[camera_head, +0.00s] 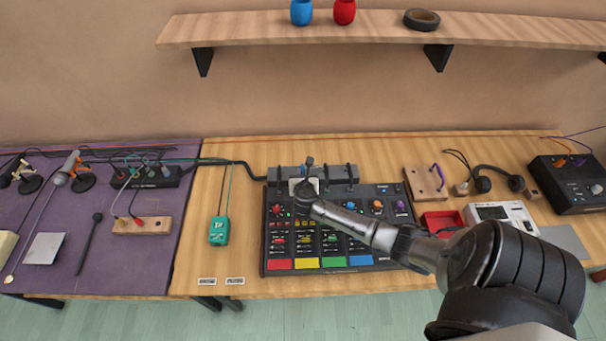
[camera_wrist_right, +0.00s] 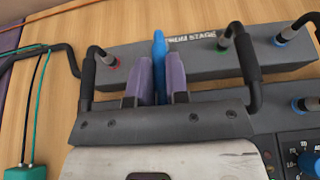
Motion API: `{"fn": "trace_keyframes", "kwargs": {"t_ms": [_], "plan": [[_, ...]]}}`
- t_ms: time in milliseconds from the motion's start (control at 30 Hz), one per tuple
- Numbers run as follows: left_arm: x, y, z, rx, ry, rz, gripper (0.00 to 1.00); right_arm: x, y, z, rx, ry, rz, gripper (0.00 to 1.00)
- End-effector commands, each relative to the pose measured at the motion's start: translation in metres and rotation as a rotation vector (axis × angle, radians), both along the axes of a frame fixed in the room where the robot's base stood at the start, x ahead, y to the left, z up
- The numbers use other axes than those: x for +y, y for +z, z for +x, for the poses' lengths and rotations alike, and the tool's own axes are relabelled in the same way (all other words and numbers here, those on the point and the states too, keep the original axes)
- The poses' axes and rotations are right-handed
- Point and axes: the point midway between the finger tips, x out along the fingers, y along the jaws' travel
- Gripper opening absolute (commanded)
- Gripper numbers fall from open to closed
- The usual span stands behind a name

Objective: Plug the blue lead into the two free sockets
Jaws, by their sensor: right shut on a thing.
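My right gripper (camera_head: 307,184) is over the back of the drum machine (camera_head: 268,250). In the right wrist view its purple-padded fingers (camera_wrist_right: 160,88) are shut on a slim blue piece (camera_wrist_right: 159,55), seemingly a plug of the blue lead. The blue piece points at the grey "DRUM STAGE" box (camera_wrist_right: 198,68) and overlaps its lettering; I cannot tell whether it touches. The box has a red-ringed socket (camera_wrist_right: 114,63) and a green-ringed socket (camera_wrist_right: 223,45). The rest of the lead and the sockets behind the fingers are hidden. My left gripper is out of view.
Black cables (camera_wrist_right: 249,68) arch from the grey box on both sides of my fingers. A green box (camera_head: 219,231) with thin wires stands left of the drum machine. A red tray (camera_head: 441,221) and a white device (camera_head: 499,214) stand to its right.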

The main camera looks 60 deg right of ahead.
Motion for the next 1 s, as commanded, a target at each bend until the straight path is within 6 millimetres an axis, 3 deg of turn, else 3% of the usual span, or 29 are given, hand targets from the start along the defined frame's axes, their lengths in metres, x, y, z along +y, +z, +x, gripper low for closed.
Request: {"fn": "trace_keyframes", "kwargs": {"t_ms": [133, 167, 467, 767, 1000], "plan": [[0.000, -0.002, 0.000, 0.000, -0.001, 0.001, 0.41, 0.000, -0.004, 0.000, 0.001, 0.000, 0.000, 0.00], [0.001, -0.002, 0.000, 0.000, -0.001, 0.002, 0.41, 0.000, -0.004, 0.000, 0.001, 0.000, 0.000, 0.17], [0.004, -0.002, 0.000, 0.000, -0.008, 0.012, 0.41, 0.000, -0.003, 0.000, 0.001, 0.000, 0.000, 0.45], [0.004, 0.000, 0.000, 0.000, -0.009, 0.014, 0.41, 0.003, -0.002, -0.002, 0.000, 0.001, 0.000, 0.45], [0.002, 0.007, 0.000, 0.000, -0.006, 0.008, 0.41, 0.031, 0.012, -0.019, 0.000, 0.003, 0.001, 0.45]]}}
